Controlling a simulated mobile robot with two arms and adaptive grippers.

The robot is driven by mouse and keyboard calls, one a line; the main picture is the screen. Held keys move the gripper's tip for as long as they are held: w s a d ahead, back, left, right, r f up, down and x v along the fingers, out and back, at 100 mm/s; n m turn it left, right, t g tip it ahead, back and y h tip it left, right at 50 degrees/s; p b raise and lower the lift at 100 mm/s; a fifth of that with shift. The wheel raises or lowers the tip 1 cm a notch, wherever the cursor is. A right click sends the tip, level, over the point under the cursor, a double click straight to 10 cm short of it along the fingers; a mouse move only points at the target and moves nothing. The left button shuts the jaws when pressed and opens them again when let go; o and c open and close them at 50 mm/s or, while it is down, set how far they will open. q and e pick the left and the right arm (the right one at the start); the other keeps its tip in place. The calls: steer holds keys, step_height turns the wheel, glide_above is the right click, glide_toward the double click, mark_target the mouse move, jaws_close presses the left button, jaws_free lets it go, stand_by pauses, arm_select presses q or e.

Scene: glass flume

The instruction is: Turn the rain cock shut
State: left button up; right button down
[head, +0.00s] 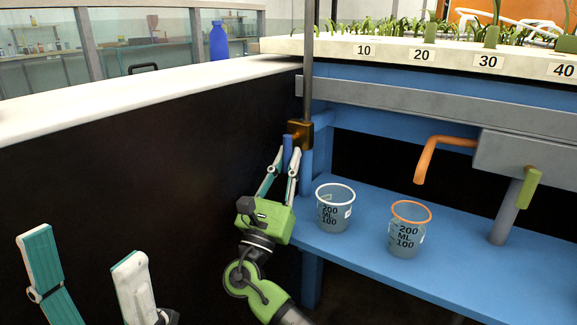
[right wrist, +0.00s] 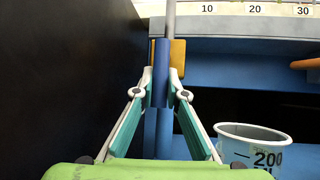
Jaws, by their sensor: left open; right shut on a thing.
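The rain cock has a brass body (head: 300,129) on a thin upright grey pipe (head: 309,60), with a blue lever (head: 287,146) at its front. In the right wrist view the lever (right wrist: 160,70) stands upright, roughly in line with the pipe, and the brass body (right wrist: 178,56) shows behind it. My right gripper (head: 284,157) is shut on the blue lever, one finger on each side. The fingers hide part of the lever's lower end. My left gripper (head: 82,246) is open and empty at the lower left, well away from the cock.
A dark wall with a white top (head: 150,98) is close on the left. A white-rimmed beaker (head: 333,215) and an orange-rimmed beaker (head: 405,238) stand on the blue shelf (head: 460,238). An orange spout (head: 428,155) hangs at right. The numbered plant bed (head: 400,52) is above.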

steer(key=shift+r, duration=0.1)
stand_by(0.4)
steer(key=c, duration=2)
jaws_free()
steer(key=shift+s+a+f, duration=0.2)
steer(key=shift+s+f, duration=0.05)
steer(key=shift+f, duration=0.2)
steer(key=v, duration=1.1)
